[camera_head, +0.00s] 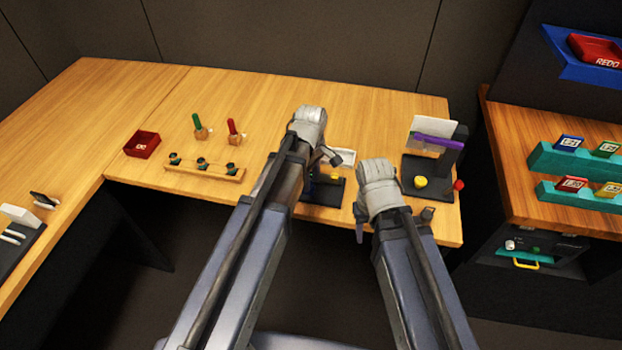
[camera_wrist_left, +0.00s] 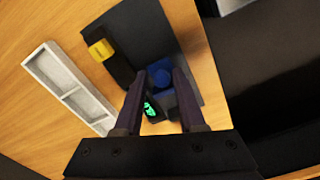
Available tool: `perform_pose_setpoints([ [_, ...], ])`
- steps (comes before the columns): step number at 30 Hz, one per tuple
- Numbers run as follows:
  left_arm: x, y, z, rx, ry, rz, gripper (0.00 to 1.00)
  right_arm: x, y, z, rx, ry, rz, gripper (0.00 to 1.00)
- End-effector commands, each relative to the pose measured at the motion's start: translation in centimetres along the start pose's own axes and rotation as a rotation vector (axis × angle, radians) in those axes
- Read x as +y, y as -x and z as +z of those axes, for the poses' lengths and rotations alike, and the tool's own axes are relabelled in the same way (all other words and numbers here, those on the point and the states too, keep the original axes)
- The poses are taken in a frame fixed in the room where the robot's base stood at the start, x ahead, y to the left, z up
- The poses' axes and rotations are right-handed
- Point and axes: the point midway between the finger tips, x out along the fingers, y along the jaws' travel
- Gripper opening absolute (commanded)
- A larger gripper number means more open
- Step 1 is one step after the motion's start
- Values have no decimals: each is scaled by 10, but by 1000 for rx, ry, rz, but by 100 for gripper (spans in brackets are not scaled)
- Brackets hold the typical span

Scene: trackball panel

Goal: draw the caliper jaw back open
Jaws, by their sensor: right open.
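The caliper station is a dark base plate (camera_head: 322,193) on the table, partly hidden behind my left arm in the head view. In the left wrist view its plate (camera_wrist_left: 200,65) carries a black bar with a yellow block (camera_wrist_left: 101,48), a blue round part (camera_wrist_left: 160,75) and a small green-lit display (camera_wrist_left: 150,109). I cannot tell for sure which part is the jaw. My left gripper (camera_wrist_left: 158,76) is open, its fingers on either side of the blue part and display; contact is unclear. My right gripper (camera_head: 392,217) is open and empty near the table's front edge.
A white divided tray (camera_wrist_left: 68,87) lies beside the plate. A wooden rack (camera_head: 205,173) and red box (camera_head: 141,144) are to the left.

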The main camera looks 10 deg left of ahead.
Motion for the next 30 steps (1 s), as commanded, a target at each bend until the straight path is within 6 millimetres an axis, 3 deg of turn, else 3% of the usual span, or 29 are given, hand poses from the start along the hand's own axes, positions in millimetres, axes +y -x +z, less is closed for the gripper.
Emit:
perform_pose_setpoints([
  [8,0,17,0,1,0,0,39,2,17,1,0,0,0,50],
  [21,0,72,1,-1,-1,0,39,7,72,4,0,0,0,50],
  [30,0,78,1,-1,-1,0,39,7,77,4,0,0,0,50],
])
